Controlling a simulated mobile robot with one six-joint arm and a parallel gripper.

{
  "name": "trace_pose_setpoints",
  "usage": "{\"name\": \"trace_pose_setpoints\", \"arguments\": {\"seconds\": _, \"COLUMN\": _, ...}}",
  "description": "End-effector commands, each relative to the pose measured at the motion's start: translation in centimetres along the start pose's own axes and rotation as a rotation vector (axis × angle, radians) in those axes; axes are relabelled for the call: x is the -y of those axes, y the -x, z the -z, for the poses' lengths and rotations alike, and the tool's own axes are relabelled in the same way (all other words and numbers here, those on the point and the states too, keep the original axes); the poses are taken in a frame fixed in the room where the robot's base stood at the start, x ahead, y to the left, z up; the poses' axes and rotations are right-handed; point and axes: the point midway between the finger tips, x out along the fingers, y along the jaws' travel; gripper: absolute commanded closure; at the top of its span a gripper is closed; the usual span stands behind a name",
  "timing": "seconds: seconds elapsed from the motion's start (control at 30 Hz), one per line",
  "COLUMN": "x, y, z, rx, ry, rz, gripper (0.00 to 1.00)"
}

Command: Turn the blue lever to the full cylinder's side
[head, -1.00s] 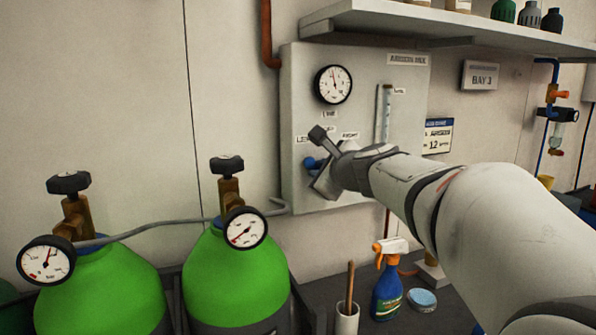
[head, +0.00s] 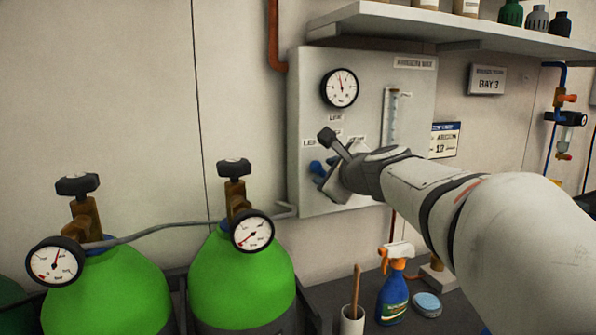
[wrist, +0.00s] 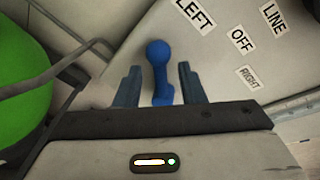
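The blue lever (head: 317,167) is on the grey wall panel (head: 305,75), its knob pointing left in the head view. In the wrist view the lever (wrist: 160,62) stands between the two fingers of my gripper (wrist: 158,75), with a gap on each side. My gripper is open around it; in the head view its fingers are largely hidden. Labels LEFT, OFF, RIGHT and LINE show beside it. The left green cylinder (head: 110,295) has a gauge (head: 55,262) with its needle near upright. The right green cylinder (head: 240,280) has a gauge (head: 252,231) with its needle toward lower left.
A pipe (head: 165,229) runs from the cylinders to the panel. A line gauge (head: 339,88) and a flow tube (head: 392,115) are on the panel. A shelf (head: 430,25) juts out above.

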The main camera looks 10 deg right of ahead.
Motion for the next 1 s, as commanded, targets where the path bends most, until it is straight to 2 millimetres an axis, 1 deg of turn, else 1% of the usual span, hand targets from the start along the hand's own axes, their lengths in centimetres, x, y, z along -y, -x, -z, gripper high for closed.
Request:
{"name": "trace_pose_setpoints", "arguments": {"seconds": 0.03, "x": 0.1, "y": 1.0, "z": -0.1, "rx": 0.0, "ry": 0.001, "rz": 0.004, "gripper": 0.64}}
{"name": "trace_pose_setpoints", "arguments": {"seconds": 0.1, "x": 0.2, "y": 2.2, "z": -0.1, "rx": 0.001, "ry": 0.001, "rz": 0.004, "gripper": 0.64}}
{"name": "trace_pose_setpoints", "arguments": {"seconds": 0.2, "x": 0.1, "y": 3.9, "z": -0.1, "rx": 0.001, "ry": 0.001, "rz": 0.003, "gripper": 0.64}}
{"name": "trace_pose_setpoints", "arguments": {"seconds": 0.33, "x": 0.1, "y": 5.4, "z": -0.1, "rx": 0.001, "ry": 0.001, "rz": 0.002, "gripper": 0.64}}
{"name": "trace_pose_setpoints", "arguments": {"seconds": 0.5, "x": 0.1, "y": 6.2, "z": -0.1, "rx": 0.001, "ry": 0.001, "rz": 0.001, "gripper": 0.64}}
{"name": "trace_pose_setpoints", "arguments": {"seconds": 0.8, "x": -0.1, "y": 6.2, "z": 0.0, "rx": -0.001, "ry": 0.013, "rz": -0.007, "gripper": 0.64}}
{"name": "trace_pose_setpoints", "arguments": {"seconds": 0.87, "x": -0.8, "y": 6.2, "z": 0.0, "rx": -0.005, "ry": 0.051, "rz": -0.029, "gripper": 0.64}}
{"name": "trace_pose_setpoints", "arguments": {"seconds": 0.97, "x": -3.5, "y": 6.3, "z": 0.4, "rx": -0.021, "ry": 0.203, "rz": -0.114, "gripper": 0.64}}
{"name": "trace_pose_setpoints", "arguments": {"seconds": 1.0, "x": -5.1, "y": 6.5, "z": 0.7, "rx": -0.026, "ry": 0.294, "rz": -0.167, "gripper": 0.64}}
